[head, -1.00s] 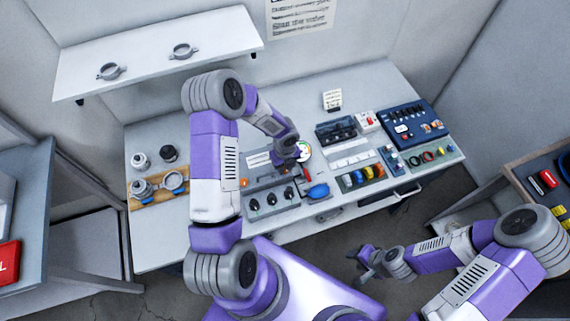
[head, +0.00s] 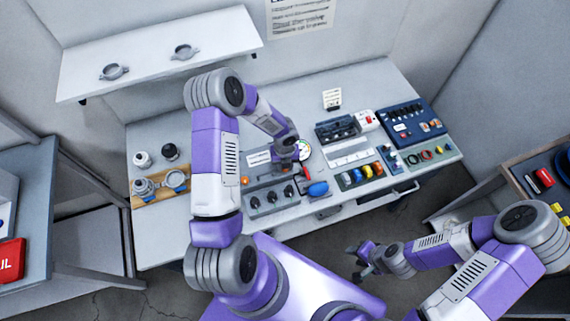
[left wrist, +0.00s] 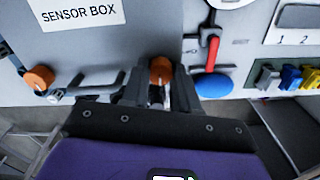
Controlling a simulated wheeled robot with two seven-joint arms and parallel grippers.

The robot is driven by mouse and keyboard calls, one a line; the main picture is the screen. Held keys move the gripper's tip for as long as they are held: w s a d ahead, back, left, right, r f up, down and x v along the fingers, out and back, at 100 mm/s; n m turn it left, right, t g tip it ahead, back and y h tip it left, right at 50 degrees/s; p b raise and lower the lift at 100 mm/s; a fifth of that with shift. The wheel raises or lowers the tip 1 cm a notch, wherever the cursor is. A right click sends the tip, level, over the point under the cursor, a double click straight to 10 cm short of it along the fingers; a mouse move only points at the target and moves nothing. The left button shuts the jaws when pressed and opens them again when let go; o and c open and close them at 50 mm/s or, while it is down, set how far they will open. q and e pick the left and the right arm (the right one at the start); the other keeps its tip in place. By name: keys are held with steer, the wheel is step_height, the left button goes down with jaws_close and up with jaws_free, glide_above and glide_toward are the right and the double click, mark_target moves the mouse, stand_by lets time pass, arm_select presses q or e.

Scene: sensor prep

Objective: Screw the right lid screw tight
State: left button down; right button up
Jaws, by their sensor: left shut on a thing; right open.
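The grey sensor box, labelled SENSOR BOX (left wrist: 150,35), fills the upper left of the left wrist view. Its right lid screw, with an orange head (left wrist: 160,70), is between the fingertips of my left gripper (left wrist: 158,88), which is shut on it. The left lid screw, also orange (left wrist: 38,78), stands at the box's other front corner. It also shows in the head view (head: 245,181). In the head view my left gripper (head: 287,163) points down at the box and hides the right screw. My right gripper (head: 362,261) is open and empty, in front of the bench.
A red-handled tool (left wrist: 212,52) and a blue oval thing (left wrist: 213,86) lie close right of my left gripper. Coloured connectors (head: 366,171) and a blue case (head: 408,122) stand further right.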

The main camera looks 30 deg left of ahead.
arm_select(q)
steer(key=c, duration=0.9)
jaws_free()
steer(key=shift+o, duration=0.2)
step_height(320, 180, up, 8)
steer(key=shift+f, duration=0.15)
